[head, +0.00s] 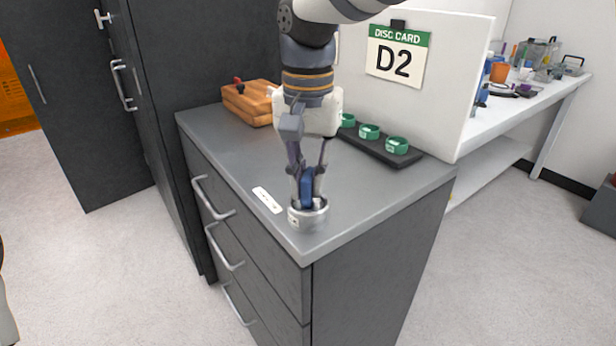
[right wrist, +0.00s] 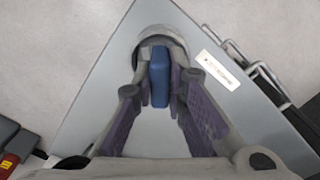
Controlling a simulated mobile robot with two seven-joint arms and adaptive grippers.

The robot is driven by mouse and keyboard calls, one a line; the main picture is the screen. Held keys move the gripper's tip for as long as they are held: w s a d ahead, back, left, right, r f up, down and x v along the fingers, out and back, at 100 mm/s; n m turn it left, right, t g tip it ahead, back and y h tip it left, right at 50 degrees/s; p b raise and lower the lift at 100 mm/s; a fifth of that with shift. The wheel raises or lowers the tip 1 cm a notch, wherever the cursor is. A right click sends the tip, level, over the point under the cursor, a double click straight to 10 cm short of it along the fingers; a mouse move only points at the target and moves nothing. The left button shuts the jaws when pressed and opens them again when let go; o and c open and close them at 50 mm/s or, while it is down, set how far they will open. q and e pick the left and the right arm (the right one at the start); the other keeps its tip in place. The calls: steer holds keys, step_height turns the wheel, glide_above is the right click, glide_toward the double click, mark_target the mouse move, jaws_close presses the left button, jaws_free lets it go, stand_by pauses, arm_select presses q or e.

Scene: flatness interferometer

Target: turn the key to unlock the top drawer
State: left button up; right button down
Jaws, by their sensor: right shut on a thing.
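The key's blue head (head: 307,187) stands upright in a round grey metal lock housing (head: 308,219) on the front corner of the cabinet top. My right gripper (head: 307,194) points down over the housing and is shut on the key. In the right wrist view the blue key (right wrist: 159,80) sits between the fingertips, with the ring-shaped housing (right wrist: 142,36) partly hidden behind them. The key's lower part is hidden. The top drawer (head: 245,209) is closed, flush with the cabinet front below the lock. My left gripper is not in view.
A white label strip (head: 268,200) lies beside the lock. Behind are a wooden block (head: 250,102), a dark tray (head: 380,148) with green rings, and a white panel with a D2 card (head: 397,60). The cabinet top (head: 225,135) is otherwise clear. Dark lockers stand left.

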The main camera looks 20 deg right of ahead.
steer(key=shift+d+m, duration=0.1)
steer(key=shift+m, duration=1.6)
steer(key=m, duration=0.4)
steer(key=c, duration=2)
jaws_free()
steer(key=shift+m, duration=1)
steer(key=shift+c, duration=0.2)
steer(key=o, duration=0.5)
step_height(320, 180, up, 12)
